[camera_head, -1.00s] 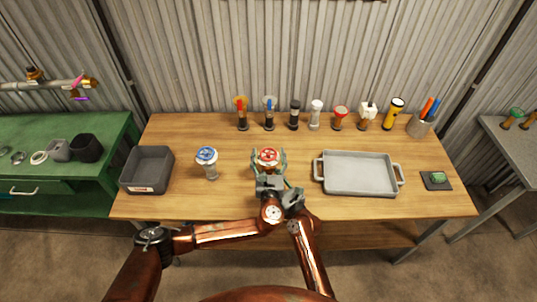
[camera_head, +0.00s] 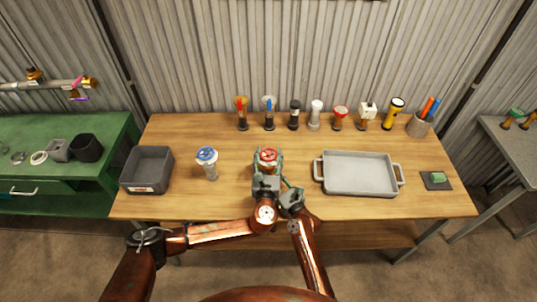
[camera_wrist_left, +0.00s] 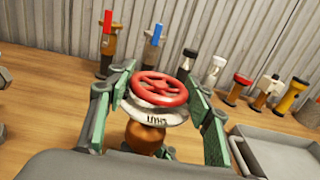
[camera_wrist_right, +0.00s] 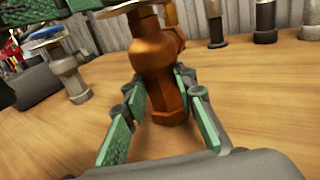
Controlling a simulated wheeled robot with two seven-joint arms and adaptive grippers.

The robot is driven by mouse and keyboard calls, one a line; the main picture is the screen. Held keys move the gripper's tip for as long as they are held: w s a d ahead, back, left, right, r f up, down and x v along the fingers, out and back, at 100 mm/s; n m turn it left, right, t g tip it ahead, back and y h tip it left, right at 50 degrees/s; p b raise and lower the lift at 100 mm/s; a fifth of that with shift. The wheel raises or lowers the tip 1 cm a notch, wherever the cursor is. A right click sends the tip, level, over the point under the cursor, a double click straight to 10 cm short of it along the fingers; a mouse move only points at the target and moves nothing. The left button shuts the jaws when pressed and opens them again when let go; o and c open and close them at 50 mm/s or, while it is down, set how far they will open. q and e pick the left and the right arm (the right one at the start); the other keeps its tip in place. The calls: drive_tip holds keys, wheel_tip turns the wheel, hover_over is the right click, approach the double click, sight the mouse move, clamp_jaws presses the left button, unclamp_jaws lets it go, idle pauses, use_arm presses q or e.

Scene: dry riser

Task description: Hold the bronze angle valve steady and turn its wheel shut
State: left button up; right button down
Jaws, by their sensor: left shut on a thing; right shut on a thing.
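The bronze angle valve stands upright on the wooden bench, with a red wheel (camera_head: 267,155) on top. The left wrist view shows the red wheel (camera_wrist_left: 158,88) above a white collar with lettering, and part of the bronze body (camera_wrist_left: 145,137). My left gripper (camera_head: 267,172) is at the wheel, its green-padded fingers (camera_wrist_left: 160,97) on either side of it, shut on it. My right gripper (camera_head: 289,190) is lower, and in the right wrist view its fingers (camera_wrist_right: 158,103) are shut around the lower bronze body (camera_wrist_right: 157,65). The head view mostly hides the body behind my grippers.
A blue-wheeled grey valve (camera_head: 207,162) stands to the left, beside a dark grey bin (camera_head: 148,150). A grey tray (camera_head: 358,155) lies to the right. Several valves and a yellow torch (camera_head: 394,112) line the back. The bench between bin and blue-wheeled valve is clear.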

use_arm(q)
drive_tip(key=m+h, duration=0.2)
drive_tip(key=h, duration=0.2)
drive_tip(key=shift+w+a+m+g+h, duration=0.1)
drive_tip(key=shift+a+m+g+h, duration=0.2)
drive_tip(key=shift+m+g, duration=0.1)
drive_tip(key=shift+d+r+m+g+h, duration=0.15)
drive_tip(key=shift+m+g+h, duration=0.35)
drive_tip(key=shift+m+h, duration=0.45)
drive_tip(key=shift+r+m+g+h, duration=0.1)
drive_tip(key=shift+m+g+h, duration=0.45)
drive_tip(key=shift+h, duration=0.7)
drive_tip(key=shift+f+m, duration=0.15)
drive_tip(key=shift+m, duration=0.15)
drive_tip(key=o, duration=1.2)
drive_tip(key=shift+c, duration=0.2)
drive_tip(key=shift+f, duration=0.1)
drive_tip(key=v, duration=1.2)
